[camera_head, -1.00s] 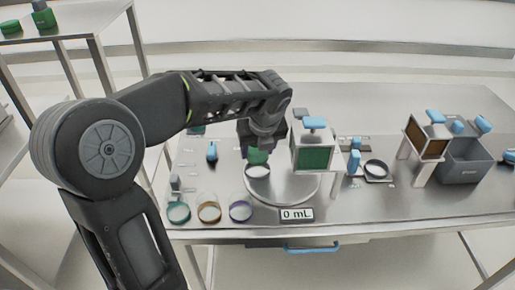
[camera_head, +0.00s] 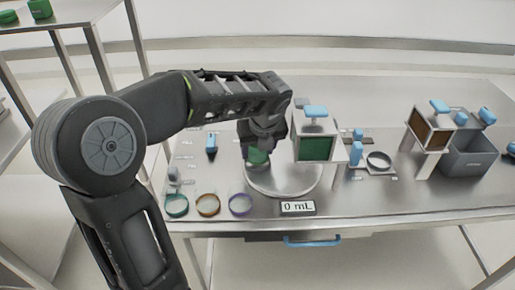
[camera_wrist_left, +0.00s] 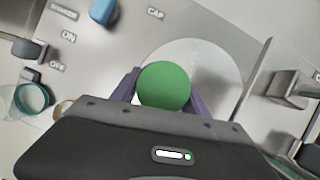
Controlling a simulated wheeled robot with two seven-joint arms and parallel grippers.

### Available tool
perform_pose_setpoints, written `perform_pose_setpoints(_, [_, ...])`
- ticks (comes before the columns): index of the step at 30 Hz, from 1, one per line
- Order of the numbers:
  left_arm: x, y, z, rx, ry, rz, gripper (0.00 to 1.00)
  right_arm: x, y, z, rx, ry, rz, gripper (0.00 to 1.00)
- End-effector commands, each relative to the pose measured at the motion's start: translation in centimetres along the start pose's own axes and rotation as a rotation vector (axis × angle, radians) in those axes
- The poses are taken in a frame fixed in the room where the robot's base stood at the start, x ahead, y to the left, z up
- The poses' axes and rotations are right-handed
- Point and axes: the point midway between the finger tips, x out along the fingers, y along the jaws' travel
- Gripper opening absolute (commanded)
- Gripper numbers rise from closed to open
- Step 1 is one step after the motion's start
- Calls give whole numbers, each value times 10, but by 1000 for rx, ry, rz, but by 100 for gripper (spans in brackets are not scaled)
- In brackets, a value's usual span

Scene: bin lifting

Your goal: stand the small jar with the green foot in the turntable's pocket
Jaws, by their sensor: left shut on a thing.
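The small jar with the green foot (camera_head: 258,157) is between the fingers of my left gripper (camera_head: 259,149). In the left wrist view its round green face (camera_wrist_left: 163,86) shows between the two purple fingers, and the gripper (camera_wrist_left: 163,92) is shut on it. The jar is over the left part of the round, pale turntable (camera_head: 285,192), low and close to its surface. I cannot tell whether it touches. The pocket is hidden behind the jar and gripper. My right gripper is not in view.
A dispenser with a green window (camera_head: 314,148) stands right beside my gripper. Teal (camera_head: 176,205), amber (camera_head: 208,205) and purple (camera_head: 240,205) ringed glass pieces line the front left. A "0 mL" display (camera_head: 297,208) is at the front. A grey bin (camera_head: 470,155) stands at right.

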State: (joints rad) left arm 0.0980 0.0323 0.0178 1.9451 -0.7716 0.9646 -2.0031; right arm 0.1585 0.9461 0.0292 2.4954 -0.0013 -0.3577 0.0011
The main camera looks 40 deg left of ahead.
Motion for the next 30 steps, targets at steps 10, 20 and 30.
perform_pose_setpoints(10, [-2,0,2,0,-1,0,7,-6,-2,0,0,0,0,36])
perform_pose_setpoints(20, [-1,0,1,0,-1,0,7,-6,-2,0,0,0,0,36])
perform_pose_setpoints(30, [-2,0,2,0,-1,-1,7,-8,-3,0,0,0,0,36])
